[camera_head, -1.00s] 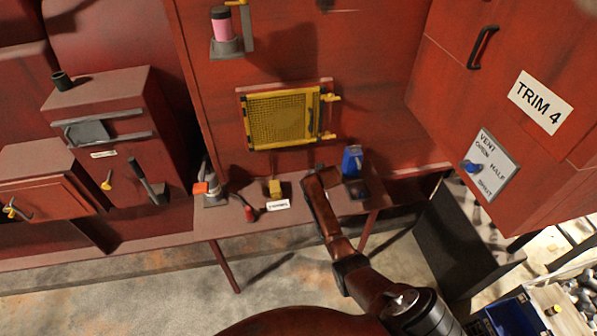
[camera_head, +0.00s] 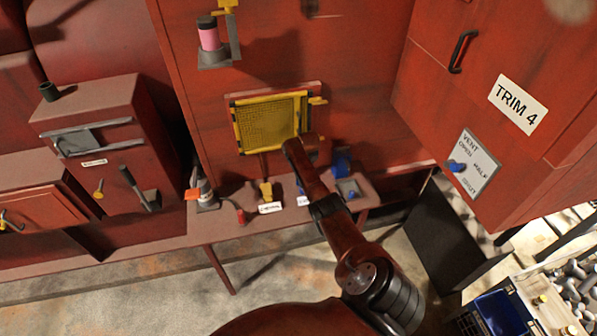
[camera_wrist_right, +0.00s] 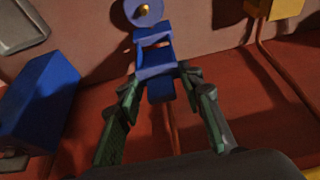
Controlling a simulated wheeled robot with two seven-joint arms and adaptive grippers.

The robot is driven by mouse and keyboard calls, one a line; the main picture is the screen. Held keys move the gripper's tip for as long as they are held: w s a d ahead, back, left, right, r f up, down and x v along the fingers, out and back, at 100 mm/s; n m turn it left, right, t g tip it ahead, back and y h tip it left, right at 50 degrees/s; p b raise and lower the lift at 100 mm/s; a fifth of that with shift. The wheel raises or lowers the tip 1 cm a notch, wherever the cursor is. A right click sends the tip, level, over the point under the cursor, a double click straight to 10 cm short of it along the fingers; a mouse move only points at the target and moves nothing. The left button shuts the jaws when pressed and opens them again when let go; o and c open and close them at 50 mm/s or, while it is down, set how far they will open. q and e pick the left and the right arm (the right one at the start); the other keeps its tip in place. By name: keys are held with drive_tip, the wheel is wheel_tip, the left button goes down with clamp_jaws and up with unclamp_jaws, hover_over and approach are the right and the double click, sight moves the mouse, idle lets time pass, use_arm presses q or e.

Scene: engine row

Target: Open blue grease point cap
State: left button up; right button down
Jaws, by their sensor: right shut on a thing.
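The blue grease point (camera_wrist_right: 144,11) is at the top of the right wrist view, a round blue piece with a small gold-coloured centre. The blue cap (camera_wrist_right: 160,86) hangs off it toward me, joined by blue link pieces, and the gold centre is uncovered. My right gripper (camera_wrist_right: 160,78) is shut on this cap, one greenish finger on each side. In the head view only a bit of the blue grease point (camera_head: 300,187) shows beside my right arm, which hides the fingers. My left gripper is not in view.
A blue block (camera_head: 342,160) with a grey tray (camera_head: 348,188) stands right of my arm on the shelf. A yellow grease point (camera_head: 266,190) with a white label is to the left. A yellow mesh panel (camera_head: 268,122) is on the wall behind.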

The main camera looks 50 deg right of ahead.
drive_tip(key=shift+w+d+r, duration=0.25)
drive_tip(key=shift+w+r, duration=0.05)
drive_tip(key=shift+w, duration=0.15)
drive_tip(key=shift+w+d+b, duration=0.15)
drive_tip(key=shift+b, duration=0.25)
drive_tip(key=shift+w+d+r, duration=0.1)
drive_tip(key=shift+w+r, duration=0.05)
drive_tip(key=shift+r, duration=0.05)
drive_tip(key=c, duration=1.7)
unclamp_jaws()
drive_tip(key=shift+c, duration=0.2)
drive_tip(key=shift+o, duration=0.3)
drive_tip(key=shift+f, duration=0.3)
drive_tip(key=shift+s+a+r, duration=0.35)
drive_tip(key=shift+s+r, duration=0.05)
drive_tip(key=shift+r, duration=0.25)
drive_tip(key=v, duration=1)
drive_tip(key=shift+r, duration=0.3)
